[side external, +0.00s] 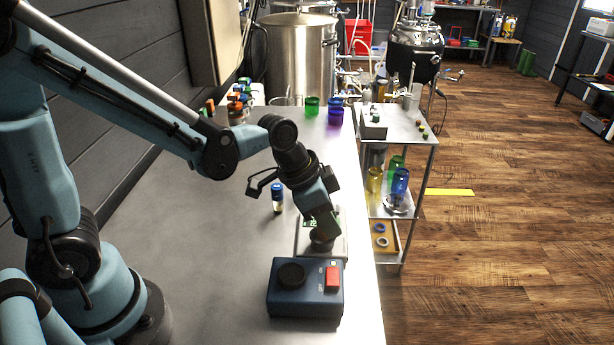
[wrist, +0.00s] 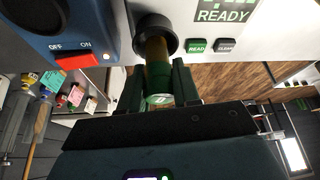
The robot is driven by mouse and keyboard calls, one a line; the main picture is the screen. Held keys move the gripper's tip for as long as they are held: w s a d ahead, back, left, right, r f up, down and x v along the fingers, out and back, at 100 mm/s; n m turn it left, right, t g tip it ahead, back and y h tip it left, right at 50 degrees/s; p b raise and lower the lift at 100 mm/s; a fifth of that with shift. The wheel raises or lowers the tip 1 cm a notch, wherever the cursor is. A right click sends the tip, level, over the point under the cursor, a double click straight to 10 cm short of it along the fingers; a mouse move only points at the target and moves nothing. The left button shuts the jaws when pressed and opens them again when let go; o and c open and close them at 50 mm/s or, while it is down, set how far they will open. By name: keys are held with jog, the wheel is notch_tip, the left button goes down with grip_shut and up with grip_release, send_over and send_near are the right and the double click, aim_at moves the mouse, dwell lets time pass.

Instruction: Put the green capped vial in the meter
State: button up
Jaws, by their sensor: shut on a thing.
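The green capped vial (wrist: 156,49) has an amber body and a green cap. In the wrist view my gripper (wrist: 158,82) is shut on its cap. The vial's far end is inside or right at the black round port (wrist: 155,32) of the meter; how deep it sits I cannot tell. The white meter (wrist: 118,50) has a green display reading READY and two buttons. In the side view the meter (side external: 338,250) is on the table under my gripper (side external: 322,236), which hides the vial.
A dark blue box (side external: 305,302) with a black round top and a red ON/OFF switch is in front of the meter. A blue-capped vial (side external: 277,198) stands behind left. Coloured beakers and a steel pot (side external: 300,60) are at the back. The left tabletop is clear.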

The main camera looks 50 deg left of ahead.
jog(key=shift+f, duration=0.4)
jog(key=shift+f, duration=0.55)
jog(key=o, duration=0.9)
jog(key=shift+s, duration=0.1)
jog(key=shift+r, duration=0.7)
jog(key=v, duration=1.2)
jog(key=s+a+f+n+t+y, duration=0.1)
jog(key=a+n, duration=0.1)
jog(key=s+a+f+n+t, duration=0.1)
jog(key=a+n, duration=0.1)
jog(key=s+a+f+n+t+y, duration=0.1)
jog(key=a+n, duration=0.1)
jog(key=shift+s+a+n+y, duration=0.2)
jog(key=shift+a+n+y, duration=0.1)
jog(key=shift+n, duration=0.1)
